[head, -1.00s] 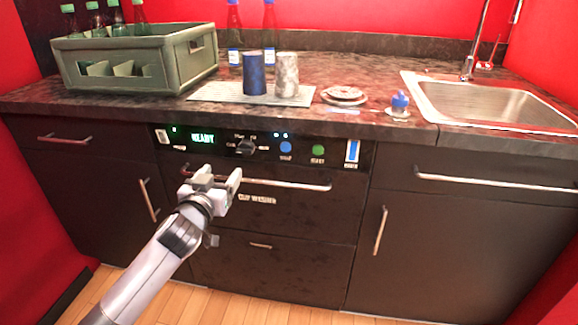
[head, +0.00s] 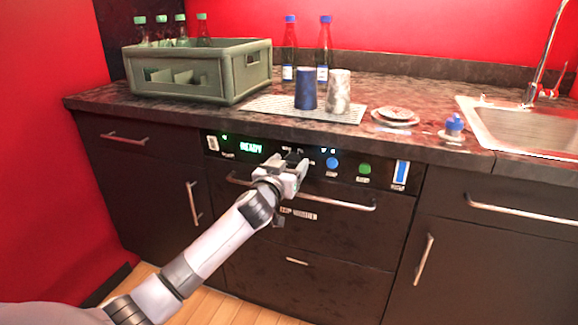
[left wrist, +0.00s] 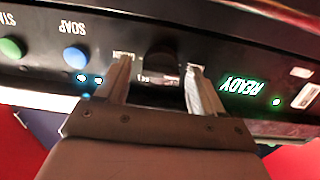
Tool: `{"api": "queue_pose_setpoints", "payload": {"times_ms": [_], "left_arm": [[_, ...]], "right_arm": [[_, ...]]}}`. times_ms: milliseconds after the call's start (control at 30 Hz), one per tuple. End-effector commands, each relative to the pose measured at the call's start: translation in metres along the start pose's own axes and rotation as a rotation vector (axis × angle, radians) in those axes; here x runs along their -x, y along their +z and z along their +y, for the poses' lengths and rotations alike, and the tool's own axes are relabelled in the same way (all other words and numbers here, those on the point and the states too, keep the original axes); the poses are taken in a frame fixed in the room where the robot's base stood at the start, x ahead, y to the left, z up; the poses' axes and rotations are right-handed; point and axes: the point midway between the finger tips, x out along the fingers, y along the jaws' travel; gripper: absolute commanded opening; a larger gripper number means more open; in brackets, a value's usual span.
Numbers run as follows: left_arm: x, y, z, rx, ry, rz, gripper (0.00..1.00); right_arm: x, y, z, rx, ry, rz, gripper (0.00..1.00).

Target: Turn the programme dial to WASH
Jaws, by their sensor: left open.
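The programme dial is a dark knob on the black control panel, with small labels around it. In the left wrist view, where the panel appears upside down, the dial (left wrist: 160,62) lies between the two fingertips of my left gripper (left wrist: 158,72). The fingers are open on either side of it; I cannot tell whether they touch it. In the head view my left gripper (head: 289,166) is in front of the dial and hides most of it. The green display (head: 250,146) reads READY. The dial's setting cannot be read. My right gripper is not in view.
Right of the dial are a blue SOAP button (head: 332,163), a green button (head: 364,169) and a blue-and-white strip (head: 400,173). A bar handle (head: 340,203) runs below the panel. The counter (head: 420,148) overhangs above, holding a green crate (head: 240,75) and cups.

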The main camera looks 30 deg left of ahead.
Motion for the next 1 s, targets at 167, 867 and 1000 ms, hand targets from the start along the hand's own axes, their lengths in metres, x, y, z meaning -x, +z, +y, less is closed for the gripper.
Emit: {"api": "queue_pose_setpoints", "payload": {"times_ms": [167, 867, 1000], "left_arm": [[-0.0027, 0.0004, -0.0001, 0.000, 0.000, -0.001, 0.68], [-0.0023, -0.0003, 0.0005, -0.042, 0.000, -0.001, 0.12], [-0.0024, -0.0012, 0.0011, -0.111, 0.001, 0.000, 0.12]], "right_arm": [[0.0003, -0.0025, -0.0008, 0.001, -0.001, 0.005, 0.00], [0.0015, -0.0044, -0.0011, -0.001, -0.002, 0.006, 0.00], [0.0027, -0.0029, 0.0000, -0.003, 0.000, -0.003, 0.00]]}}
